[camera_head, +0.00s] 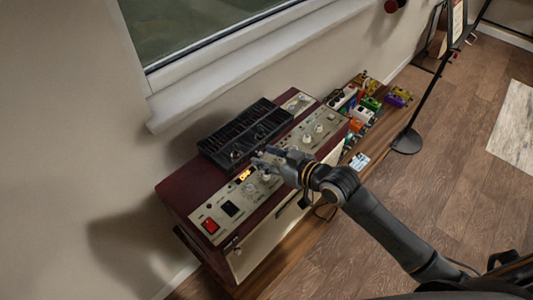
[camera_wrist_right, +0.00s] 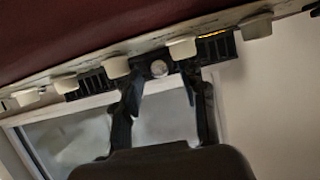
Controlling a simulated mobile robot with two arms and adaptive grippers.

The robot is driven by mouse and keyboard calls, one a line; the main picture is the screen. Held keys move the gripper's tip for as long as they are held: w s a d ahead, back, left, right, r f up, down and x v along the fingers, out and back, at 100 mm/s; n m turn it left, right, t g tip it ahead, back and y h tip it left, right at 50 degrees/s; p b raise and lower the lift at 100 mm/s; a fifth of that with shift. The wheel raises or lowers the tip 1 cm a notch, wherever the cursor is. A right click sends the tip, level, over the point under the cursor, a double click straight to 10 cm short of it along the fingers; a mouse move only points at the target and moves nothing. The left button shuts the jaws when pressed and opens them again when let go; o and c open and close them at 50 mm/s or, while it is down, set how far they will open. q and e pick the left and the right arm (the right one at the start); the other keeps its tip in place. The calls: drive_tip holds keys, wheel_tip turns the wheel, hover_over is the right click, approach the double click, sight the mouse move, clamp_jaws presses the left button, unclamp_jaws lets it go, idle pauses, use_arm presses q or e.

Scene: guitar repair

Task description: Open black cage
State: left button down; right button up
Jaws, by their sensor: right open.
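The black cage (camera_head: 245,128) is a slatted black cover on top of the dark red amplifier (camera_head: 180,190), along its wall side. It looks closed, lying flat. My right gripper (camera_head: 262,160) is at the cage's front edge, just above the control panel. In the right wrist view my right gripper (camera_wrist_right: 163,82) has its two fingers spread apart. Slatted parts of the black cage (camera_wrist_right: 88,84) show behind the fingers, with a round metal knob between them. I cannot tell whether the fingers touch the cage. My left gripper is not in view.
The control panel (camera_head: 313,137) has pale knobs and a red switch (camera_head: 210,225). A window ledge (camera_head: 200,95) runs close behind the amplifier. Several coloured pedals (camera_head: 365,105) lie on the wooden bench to the right. A thin black stand (camera_head: 407,141) is beyond; floor is open at right.

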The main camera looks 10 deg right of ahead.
drive_tip(key=shift+w+a+f, duration=0.1)
drive_tip(key=shift+w, duration=0.05)
clamp_jaws()
drive_tip(key=shift+w, duration=0.1)
